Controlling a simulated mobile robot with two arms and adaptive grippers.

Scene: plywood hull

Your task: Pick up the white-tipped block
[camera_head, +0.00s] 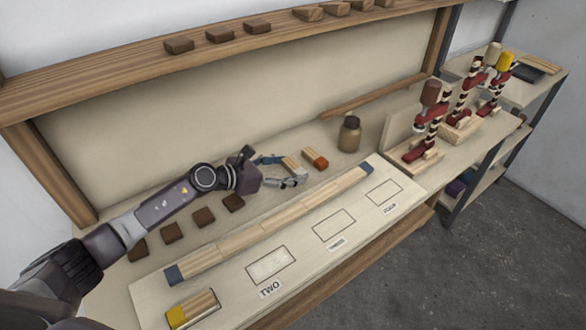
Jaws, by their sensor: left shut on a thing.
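My left gripper (284,172) reaches in from the left over the back of the bench. It is shut on a small pale wooden block (291,163), which shows between its fingers. I cannot clearly see a white tip on it, as the fingers cover part of it. A wooden block with an orange-red tip (316,159) is just right of the held block. A yellow-tipped wooden block (194,309) lies at the near left end of the pale board (226,288). My right gripper is not in view.
A long wooden strip with blue ends (270,227) lies along the board, behind several outlined rectangles, one labelled TWO. Several dark brown blocks (204,217) lie beneath my left arm. A shelf (130,72) runs above.

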